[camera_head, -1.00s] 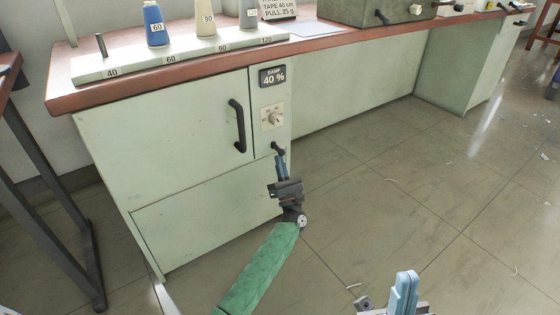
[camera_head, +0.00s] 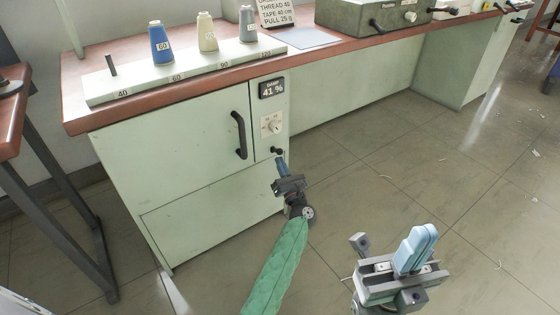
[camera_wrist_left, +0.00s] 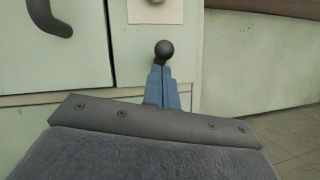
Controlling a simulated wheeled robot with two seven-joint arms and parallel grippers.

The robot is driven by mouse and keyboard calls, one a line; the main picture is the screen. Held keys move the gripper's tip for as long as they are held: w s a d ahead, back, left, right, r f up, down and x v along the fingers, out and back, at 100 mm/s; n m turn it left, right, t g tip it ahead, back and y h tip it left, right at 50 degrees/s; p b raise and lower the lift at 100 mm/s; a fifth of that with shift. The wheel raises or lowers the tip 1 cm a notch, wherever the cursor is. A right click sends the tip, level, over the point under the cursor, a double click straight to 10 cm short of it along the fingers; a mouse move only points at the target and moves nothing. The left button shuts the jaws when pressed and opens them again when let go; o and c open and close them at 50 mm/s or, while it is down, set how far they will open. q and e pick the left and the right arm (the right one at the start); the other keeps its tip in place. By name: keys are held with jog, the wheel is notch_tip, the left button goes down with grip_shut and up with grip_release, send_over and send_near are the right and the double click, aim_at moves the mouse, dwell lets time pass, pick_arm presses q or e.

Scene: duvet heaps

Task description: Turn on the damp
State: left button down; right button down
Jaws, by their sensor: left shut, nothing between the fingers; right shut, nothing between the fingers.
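The damp panel is on the front of the pale green cabinet (camera_head: 190,150). Its black display (camera_head: 272,88) reads "DAMP 41 %". Below it is a white plate with a round dial (camera_head: 271,125). Below the dial is a small black ball knob (camera_head: 277,151), which also shows in the left wrist view (camera_wrist_left: 163,48). My left gripper (camera_head: 281,163) is shut and empty, its blue fingertips just below the knob. In the left wrist view the fingers (camera_wrist_left: 161,76) overlap the knob's lower edge; I cannot tell whether they touch. My right gripper (camera_head: 418,243) is shut and empty over the floor.
A black door handle (camera_head: 239,135) is left of the panel. The brown worktop (camera_head: 85,70) above carries a spool board (camera_head: 185,72) with thread cones and a grey-green box (camera_head: 345,15). A dark-legged table (camera_head: 65,180) stands at left. The floor at right is mostly clear.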

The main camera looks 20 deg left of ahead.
pick_arm(q)
jog(key=shift+r, duration=0.45)
dwell(0.6)
jog(key=shift+s+d, duration=0.1)
jog(key=p+v, duration=0.1)
jog(key=v, duration=0.6)
jog(key=shift+s+d+f, duration=0.15)
jog(key=shift+s+f, duration=0.1)
